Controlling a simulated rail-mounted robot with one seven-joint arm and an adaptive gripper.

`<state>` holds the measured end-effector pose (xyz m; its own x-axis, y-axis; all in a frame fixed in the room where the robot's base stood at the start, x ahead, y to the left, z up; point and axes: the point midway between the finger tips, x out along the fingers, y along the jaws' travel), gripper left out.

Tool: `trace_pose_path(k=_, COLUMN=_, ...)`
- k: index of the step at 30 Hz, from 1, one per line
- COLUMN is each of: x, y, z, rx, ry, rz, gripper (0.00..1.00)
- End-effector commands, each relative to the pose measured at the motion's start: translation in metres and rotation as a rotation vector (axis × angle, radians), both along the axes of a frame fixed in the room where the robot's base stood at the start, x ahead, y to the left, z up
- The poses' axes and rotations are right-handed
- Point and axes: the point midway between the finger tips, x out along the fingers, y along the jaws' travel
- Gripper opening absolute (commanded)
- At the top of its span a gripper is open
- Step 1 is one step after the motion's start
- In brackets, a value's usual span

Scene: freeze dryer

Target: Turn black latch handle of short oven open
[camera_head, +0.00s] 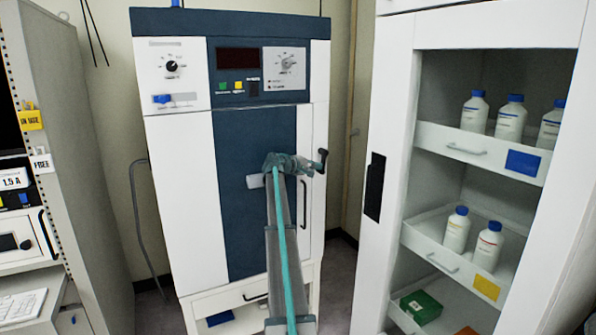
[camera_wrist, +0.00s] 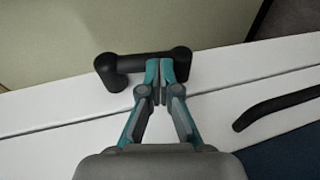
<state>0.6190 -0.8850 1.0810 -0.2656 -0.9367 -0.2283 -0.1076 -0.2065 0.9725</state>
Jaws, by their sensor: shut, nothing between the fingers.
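The short oven (camera_head: 170,200) is a white cabinet with a dark blue front panel and controls on top. Its black latch handle (camera_head: 322,160) sits at the right edge of the door, around mid-height. In the wrist view the latch handle (camera_wrist: 128,66) is a short black bar with a knobbed end at each side. My gripper (camera_head: 312,168) is at the handle, with its teal fingers (camera_wrist: 161,90) shut together and empty. The fingertips overlap the bar near its right end; I cannot tell whether they touch it. The oven door looks closed.
A long black door handle (camera_head: 303,204) stands below the latch; it also shows in the wrist view (camera_wrist: 280,107). A white open-front cabinet (camera_head: 400,150) with bottles in drawers stands at right. Grey equipment (camera_head: 75,120) stands at left. A narrow gap separates oven and cabinet.

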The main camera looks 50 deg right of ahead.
Motion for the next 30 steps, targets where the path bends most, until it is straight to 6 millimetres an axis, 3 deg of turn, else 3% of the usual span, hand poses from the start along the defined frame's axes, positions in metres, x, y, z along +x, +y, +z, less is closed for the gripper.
trace_pose_path(k=23, x=-0.0056, y=-0.0072, z=-0.0047, rx=0.003, ry=-0.001, rz=-0.003, gripper=0.00)
trace_pose_path(k=30, x=-0.0026, y=0.0013, z=-0.0048, rx=0.003, ry=-0.001, rz=-0.002, gripper=0.00)
